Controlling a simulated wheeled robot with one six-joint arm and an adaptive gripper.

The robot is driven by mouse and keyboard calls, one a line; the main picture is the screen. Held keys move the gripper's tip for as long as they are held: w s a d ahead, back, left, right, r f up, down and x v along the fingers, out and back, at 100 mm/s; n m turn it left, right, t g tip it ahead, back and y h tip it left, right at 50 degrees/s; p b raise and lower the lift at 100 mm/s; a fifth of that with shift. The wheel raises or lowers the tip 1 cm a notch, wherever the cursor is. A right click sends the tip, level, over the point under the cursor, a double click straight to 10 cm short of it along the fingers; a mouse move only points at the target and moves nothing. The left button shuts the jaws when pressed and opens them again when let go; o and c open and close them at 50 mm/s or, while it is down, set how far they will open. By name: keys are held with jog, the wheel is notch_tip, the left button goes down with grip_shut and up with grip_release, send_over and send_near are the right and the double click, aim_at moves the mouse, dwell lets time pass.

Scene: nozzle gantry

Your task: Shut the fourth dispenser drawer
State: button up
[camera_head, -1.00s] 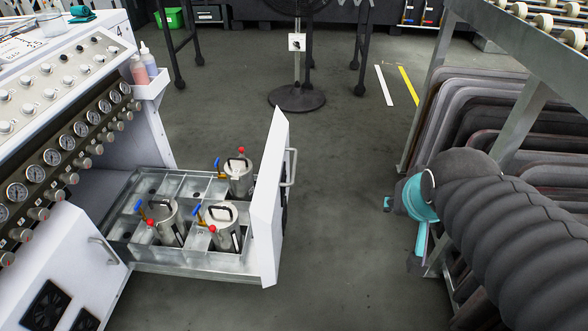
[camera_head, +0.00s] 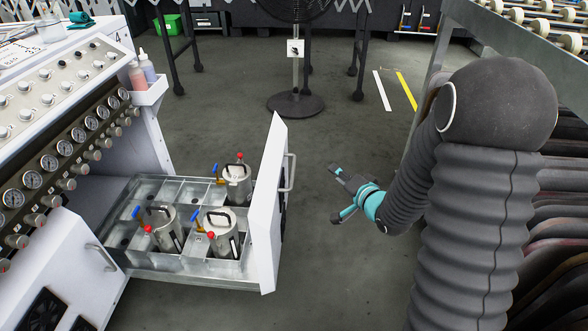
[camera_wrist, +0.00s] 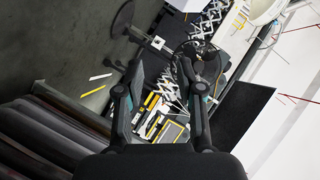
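The dispenser drawer (camera_head: 267,215) is pulled out from the white machine. Its compartments hold several metal canisters (camera_head: 219,233) with red knobs and blue levers. The drawer's white front carries a vertical handle (camera_head: 291,173) on its outer side. My gripper (camera_head: 333,194) is in the open space right of the drawer front, apart from the handle and with nothing between its fingers. In the wrist view my gripper's two fingers (camera_wrist: 158,75) stand spread apart; the drawer is not visible there.
The machine's gauge panel (camera_head: 62,152) and a bottle holder (camera_head: 151,92) are at left. A rack of dark sheets (camera_head: 553,230) stands at right behind my arm. A fan on a round base (camera_head: 295,104) stands farther back. The floor between drawer and rack is clear.

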aim_at(293, 170)
jog(key=s+a+f+m+t+y, duration=0.1)
jog(key=s+a+f+m+y, duration=0.3)
jog(key=f+m+y, duration=0.15)
jog(key=shift+n+y, duration=0.45)
jog(key=shift+y, duration=0.1)
jog(key=x, duration=0.9)
jog(key=f+p+x, duration=0.1)
jog(key=x, duration=0.3)
jog(key=shift+w+a+r, duration=0.1)
jog(key=shift+w+a, duration=0.1)
jog(key=shift+w, duration=0.05)
grip_shut()
